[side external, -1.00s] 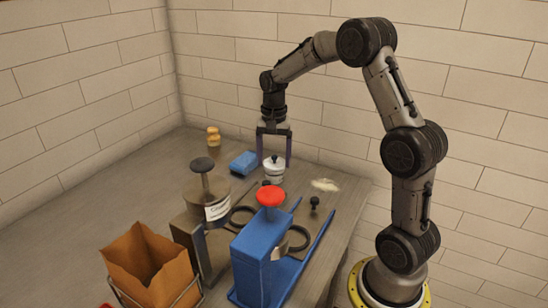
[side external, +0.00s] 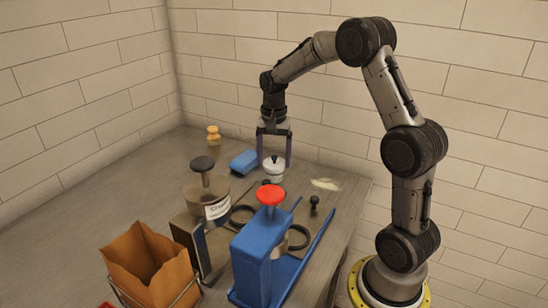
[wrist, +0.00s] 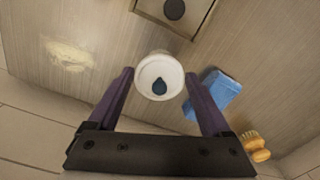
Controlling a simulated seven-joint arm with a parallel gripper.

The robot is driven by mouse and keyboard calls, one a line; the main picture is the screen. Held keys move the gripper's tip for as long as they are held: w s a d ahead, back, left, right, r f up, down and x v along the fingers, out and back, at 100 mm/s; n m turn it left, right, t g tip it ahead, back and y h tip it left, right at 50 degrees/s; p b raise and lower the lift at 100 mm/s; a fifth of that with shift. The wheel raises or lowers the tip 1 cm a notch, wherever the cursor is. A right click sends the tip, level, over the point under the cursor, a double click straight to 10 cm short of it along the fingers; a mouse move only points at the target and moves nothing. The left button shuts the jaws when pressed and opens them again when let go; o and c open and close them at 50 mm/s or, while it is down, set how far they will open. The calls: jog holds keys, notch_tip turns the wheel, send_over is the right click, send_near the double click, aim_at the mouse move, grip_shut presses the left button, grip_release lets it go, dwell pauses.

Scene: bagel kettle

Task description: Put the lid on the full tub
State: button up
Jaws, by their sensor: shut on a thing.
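A small white tub (side external: 273,179) stands on the worktop near its back edge. A white lid with a dark knob (side external: 273,162) is on or just above its top; a gap between them cannot be made out. The lid also shows from above in the wrist view (wrist: 159,75), where it hides the tub's inside. My gripper (side external: 274,164) points straight down, with its purple fingers on either side of the lid, shut on it. Whether the tub is full cannot be seen.
A blue sponge (side external: 244,161) lies close to the left finger, with a wooden brush (side external: 213,137) behind it. A pale powder patch (side external: 325,184) is to the right. In front stand a labelled canister (side external: 206,195), a blue press with red knob (side external: 258,255) and a brown paper bag (side external: 150,268).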

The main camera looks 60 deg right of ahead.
jog(key=o, duration=1.1)
jog(key=shift+r, duration=0.15)
jog(key=shift+r, duration=3.4)
jog(key=shift+c, duration=0.4)
grip_shut()
jog(key=shift+f, duration=0.1)
